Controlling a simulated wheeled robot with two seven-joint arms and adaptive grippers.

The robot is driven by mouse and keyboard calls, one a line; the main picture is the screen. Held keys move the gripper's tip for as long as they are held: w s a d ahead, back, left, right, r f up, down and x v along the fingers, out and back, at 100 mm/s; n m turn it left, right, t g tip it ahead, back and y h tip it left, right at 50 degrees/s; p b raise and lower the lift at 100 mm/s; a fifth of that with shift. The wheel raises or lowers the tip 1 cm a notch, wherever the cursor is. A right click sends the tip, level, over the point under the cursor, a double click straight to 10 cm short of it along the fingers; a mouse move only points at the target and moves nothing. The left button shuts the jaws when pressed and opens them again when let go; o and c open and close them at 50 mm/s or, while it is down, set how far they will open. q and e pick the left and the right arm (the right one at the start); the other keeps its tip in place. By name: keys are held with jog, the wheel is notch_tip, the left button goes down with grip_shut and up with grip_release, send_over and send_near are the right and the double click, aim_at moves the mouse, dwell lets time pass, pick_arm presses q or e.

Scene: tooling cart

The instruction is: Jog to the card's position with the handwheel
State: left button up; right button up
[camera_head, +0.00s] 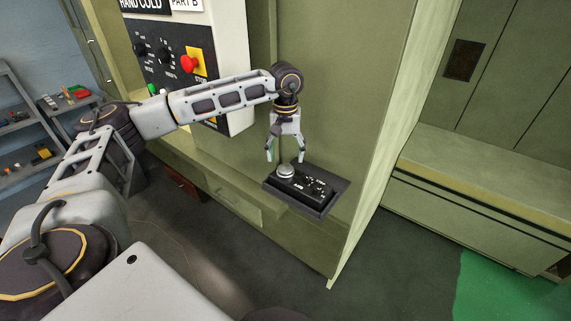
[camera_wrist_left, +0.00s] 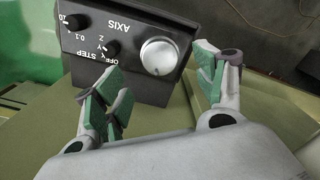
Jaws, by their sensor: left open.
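The black jog pendant (camera_head: 302,189) rests in a dark tray (camera_head: 334,202) on the green machine's ledge. Its silver handwheel (camera_head: 285,171) is at the left end. In the left wrist view the handwheel (camera_wrist_left: 159,56) lies ahead of and between the fingers, with the axis knob (camera_wrist_left: 112,47) and step knob (camera_wrist_left: 77,22) to its left. My left gripper (camera_head: 285,158) is open and empty, just above the handwheel and apart from it; it also shows in the left wrist view (camera_wrist_left: 160,90). The card (camera_head: 186,4) is probably the white "PART B" label at the top. My right gripper is out of view.
The control panel (camera_head: 221,60) with a red stop button (camera_head: 189,63) stands behind my left arm. A shelf (camera_head: 20,125) with small parts is at the far left. A light green door edge (camera_head: 396,130) rises right of the pendant. Open floor lies in front.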

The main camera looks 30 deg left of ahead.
aim_at(286, 168)
pick_arm(q)
jog(key=shift+f+p, duration=0.55)
jog(key=shift+f, duration=2.25)
jog(key=c, duration=1)
jog(key=shift+c, duration=0.2)
jog(key=shift+n+b, duration=0.3)
